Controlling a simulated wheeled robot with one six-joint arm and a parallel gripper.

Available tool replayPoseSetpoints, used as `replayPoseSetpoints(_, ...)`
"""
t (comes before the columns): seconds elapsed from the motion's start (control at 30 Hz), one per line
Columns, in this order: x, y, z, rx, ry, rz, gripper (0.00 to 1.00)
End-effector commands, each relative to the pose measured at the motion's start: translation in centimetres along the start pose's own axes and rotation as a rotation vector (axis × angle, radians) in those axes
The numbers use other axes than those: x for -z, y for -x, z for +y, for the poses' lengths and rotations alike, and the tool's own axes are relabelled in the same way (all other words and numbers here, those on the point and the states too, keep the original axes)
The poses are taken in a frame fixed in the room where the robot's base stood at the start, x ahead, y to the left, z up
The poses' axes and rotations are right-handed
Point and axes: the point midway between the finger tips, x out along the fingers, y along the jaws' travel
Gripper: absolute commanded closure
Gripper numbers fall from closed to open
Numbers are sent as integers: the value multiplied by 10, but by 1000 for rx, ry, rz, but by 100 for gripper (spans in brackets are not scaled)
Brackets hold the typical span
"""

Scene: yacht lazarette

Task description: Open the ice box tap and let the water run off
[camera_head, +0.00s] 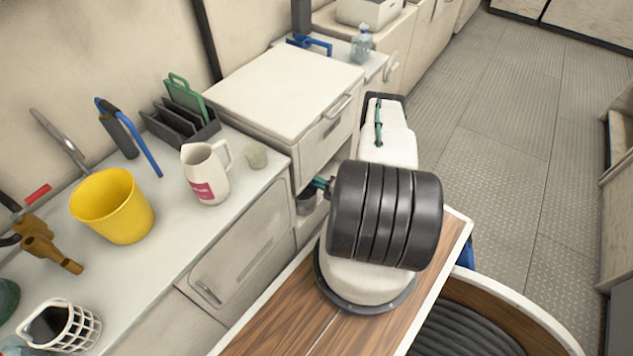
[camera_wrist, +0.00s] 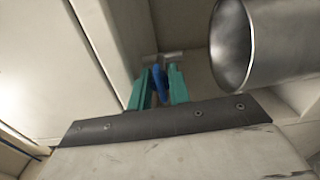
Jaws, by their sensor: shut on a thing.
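The ice box (camera_head: 285,90) is a white chest with a flat lid, left of my arm in the head view. In the wrist view, the two teal fingers of my gripper (camera_wrist: 159,88) are closed around a blue tap handle (camera_wrist: 159,80). Part of the handle and the tap body behind it are hidden by the fingers. In the head view my gripper (camera_head: 322,184) shows only as a bit of teal beside my arm, low at the ice box's front corner. No running water can be made out.
A metal container (camera_wrist: 235,50) is close to the right of my fingers. A small dark pot (camera_head: 307,203) sits in the recess below the ice box. The counter (camera_head: 165,225) at left bears a yellow bucket (camera_head: 115,205) and a white jug (camera_head: 205,173). The floor (camera_head: 500,140) at right is clear.

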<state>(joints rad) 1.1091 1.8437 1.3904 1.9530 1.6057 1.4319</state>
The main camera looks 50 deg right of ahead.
Motion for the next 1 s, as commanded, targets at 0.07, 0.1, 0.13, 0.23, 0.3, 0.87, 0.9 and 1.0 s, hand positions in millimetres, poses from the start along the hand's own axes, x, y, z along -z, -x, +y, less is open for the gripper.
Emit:
replayPoseSetpoints(0.07, 1, 0, 0, 1, 35, 1, 100)
replayPoseSetpoints(0.1, 1, 0, 0, 1, 58, 1, 100)
replayPoseSetpoints(0.13, 1, 0, 0, 1, 78, 1, 100)
replayPoseSetpoints(0.23, 1, 0, 0, 1, 154, 1, 100)
replayPoseSetpoints(0.3, 1, 0, 0, 1, 216, 1, 100)
replayPoseSetpoints(0.87, 2, 0, 2, 1, 747, 2, 100)
replayPoseSetpoints(0.9, 2, 0, 2, 1, 785, 2, 100)
replayPoseSetpoints(1.0, 2, 1, 2, 1, 880, 2, 100)
